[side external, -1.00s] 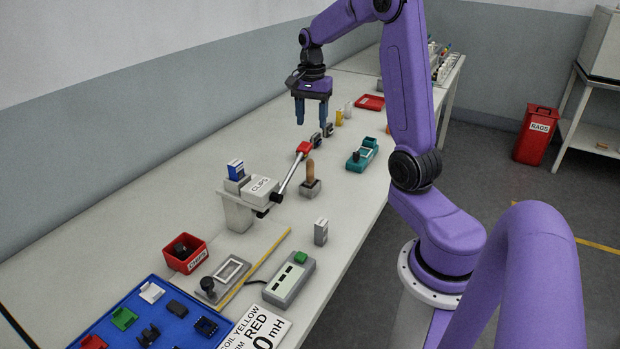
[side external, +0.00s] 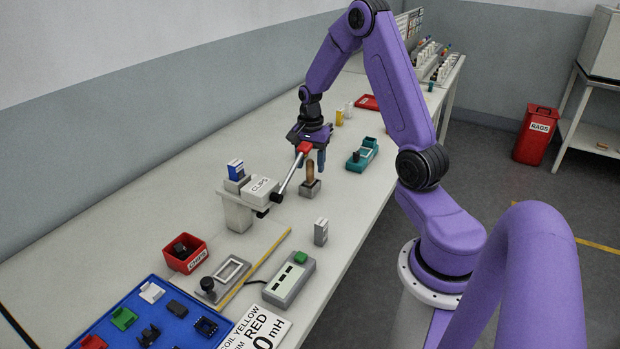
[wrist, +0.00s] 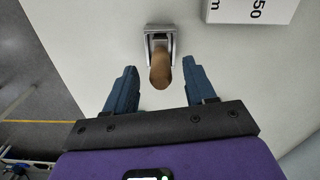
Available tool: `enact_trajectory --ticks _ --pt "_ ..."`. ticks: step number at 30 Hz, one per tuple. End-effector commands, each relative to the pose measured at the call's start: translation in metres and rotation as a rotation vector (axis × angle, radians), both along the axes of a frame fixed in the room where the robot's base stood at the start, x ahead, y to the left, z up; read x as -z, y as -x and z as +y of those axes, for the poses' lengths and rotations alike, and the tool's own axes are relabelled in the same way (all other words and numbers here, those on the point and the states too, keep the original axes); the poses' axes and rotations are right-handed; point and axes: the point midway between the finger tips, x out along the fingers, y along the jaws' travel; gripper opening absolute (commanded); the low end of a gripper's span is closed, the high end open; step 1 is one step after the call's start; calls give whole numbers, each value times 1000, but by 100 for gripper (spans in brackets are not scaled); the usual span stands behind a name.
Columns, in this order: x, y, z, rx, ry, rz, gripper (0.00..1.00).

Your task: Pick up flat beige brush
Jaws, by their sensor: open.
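A tan, rounded upright handle on a small grey block (side external: 311,187) stands on the bench; it is the most brush-like thing I see. In the wrist view this brush (wrist: 160,68) lies ahead of and between my blue fingertips, with the grey block beyond the handle. My gripper (side external: 312,160) is open and empty, low over the bench just behind the handle in the side view. The fingers do not visibly touch it. In the wrist view my gripper (wrist: 160,74) has one finger on each side. In the side view the red-tipped lever partly hides my gripper.
A teal device (side external: 362,155) lies to the right. A small grey box (side external: 320,232) stands nearer the camera. A white box (wrist: 250,10) shows in the wrist view.

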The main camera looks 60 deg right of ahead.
Motion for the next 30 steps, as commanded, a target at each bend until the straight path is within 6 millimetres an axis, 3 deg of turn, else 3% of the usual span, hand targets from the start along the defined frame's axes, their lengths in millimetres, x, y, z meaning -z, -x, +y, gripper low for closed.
enact_trajectory --ticks 6,16,17,21,22,30 --pt "29 0 3 0 -2 2 55" --pt "35 -1 3 0 0 -2 55" --pt "35 -1 3 0 0 -2 52" --pt "35 -1 3 0 0 -2 6" --pt "35 -1 3 0 0 -2 0" --pt "35 -1 3 0 0 -2 0"
